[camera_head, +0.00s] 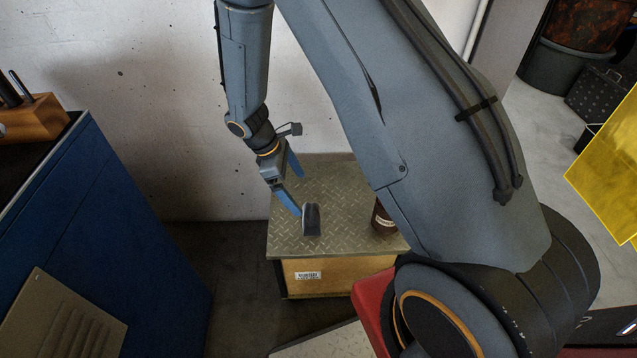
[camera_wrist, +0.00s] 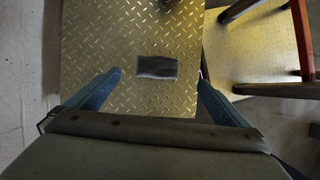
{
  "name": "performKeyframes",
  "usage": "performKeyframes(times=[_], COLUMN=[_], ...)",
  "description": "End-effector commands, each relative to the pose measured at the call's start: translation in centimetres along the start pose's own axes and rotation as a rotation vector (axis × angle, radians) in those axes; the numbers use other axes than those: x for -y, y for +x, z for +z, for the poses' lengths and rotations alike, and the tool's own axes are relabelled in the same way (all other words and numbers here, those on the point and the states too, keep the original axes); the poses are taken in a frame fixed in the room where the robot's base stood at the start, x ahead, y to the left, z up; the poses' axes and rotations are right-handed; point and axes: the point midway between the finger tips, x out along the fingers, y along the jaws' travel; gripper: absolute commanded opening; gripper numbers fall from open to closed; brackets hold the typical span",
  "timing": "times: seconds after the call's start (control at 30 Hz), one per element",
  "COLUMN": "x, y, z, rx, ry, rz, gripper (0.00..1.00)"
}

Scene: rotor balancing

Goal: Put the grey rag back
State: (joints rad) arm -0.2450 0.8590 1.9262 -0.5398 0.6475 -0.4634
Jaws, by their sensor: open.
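A small dark grey folded piece, which looks like the grey rag (camera_head: 311,220), sits on the diamond-plate top (camera_head: 345,190) of a low wooden box. In the wrist view, the rag (camera_wrist: 157,68) shows as a dark rectangle on the plate, ahead of and between the fingertips. My gripper (camera_head: 300,195) is open and empty, pointing down over the plate's left part, close to the rag. In the wrist view, my gripper (camera_wrist: 160,74) has its two blue fingers spread wide. I cannot tell the exact height above the rag.
A brown jar (camera_head: 382,218) stands on the plate right of the rag, partly hidden by my arm. A blue cabinet (camera_head: 90,240) with a wooden block (camera_head: 35,118) stands at left. The white wall (camera_head: 150,90) is close behind. A yellow translucent panel (camera_head: 610,160) is at right.

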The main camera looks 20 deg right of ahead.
Motion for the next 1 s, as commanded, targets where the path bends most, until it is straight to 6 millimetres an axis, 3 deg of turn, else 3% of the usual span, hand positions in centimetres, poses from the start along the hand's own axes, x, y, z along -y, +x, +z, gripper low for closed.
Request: performKeyframes(times=[0.27,0.6,0.8,1.0], x=[2.3,8.8,12.5,14.1], y=[-7.3,-13.7,-15.4,-15.9], z=[7.7,16.2,19.0,19.9], rx=[-0.101,-0.235,-0.295,-0.319], ry=[0.392,0.918,1.153,1.250], rz=[-0.062,-0.170,-0.229,-0.255], gripper=[1.00,1.00,1.00,1.00])
